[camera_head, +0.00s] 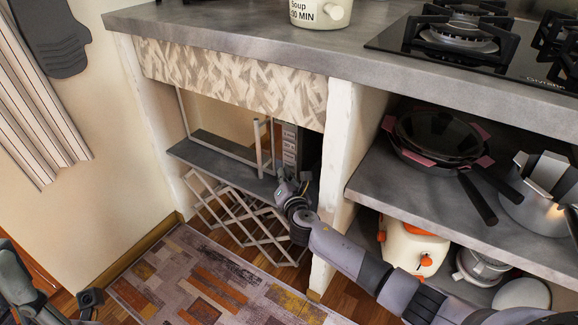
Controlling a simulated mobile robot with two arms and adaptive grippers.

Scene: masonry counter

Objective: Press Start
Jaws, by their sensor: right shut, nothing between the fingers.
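A dark appliance with a column of buttons on its front (289,146) stands on the grey shelf under the counter, behind the white post. It is mostly hidden by the post and the counter's patterned front. A start label is too small to read. My right gripper (284,186) is shut and empty, just below the button column. I cannot tell whether it touches the panel.
A white post (335,175) stands close right of my right gripper. A white crossed lattice (235,205) is below the shelf (210,152). Pans (440,135), a metal pot (540,190) and a cream appliance (412,245) fill the right shelves. A rug (200,285) covers the floor.

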